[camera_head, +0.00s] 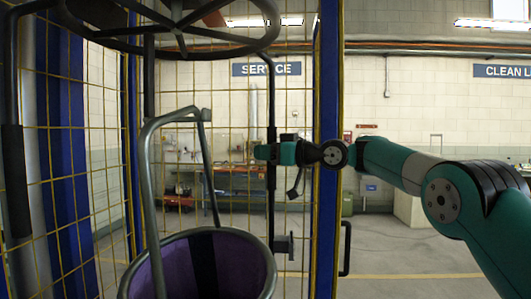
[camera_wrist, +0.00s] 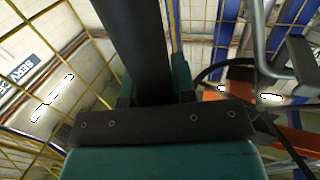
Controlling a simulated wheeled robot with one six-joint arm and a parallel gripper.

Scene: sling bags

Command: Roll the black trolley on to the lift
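A black tubular frame, which I take to be the black trolley (camera_head: 271,95), stands close in front of me in the head view. Its right upright runs down past my gripper (camera_head: 262,152). Its left upright (camera_head: 12,165) is at the picture's left edge. My teal gripper reaches in from the right and is closed around the right upright. In the wrist view a thick dark bar (camera_wrist: 135,40) passes between the fingers (camera_wrist: 152,92). The trolley's wheels and base are out of view. I cannot clearly identify the lift.
A spoked black hoop (camera_head: 180,45) hangs above a round purple-lined basket (camera_head: 205,262) with a bent grey tube (camera_head: 150,180). Yellow mesh (camera_head: 85,130) and blue posts (camera_head: 327,150) enclose the left side. A bench (camera_head: 235,170) stands behind. Floor (camera_head: 410,260) is clear at right.

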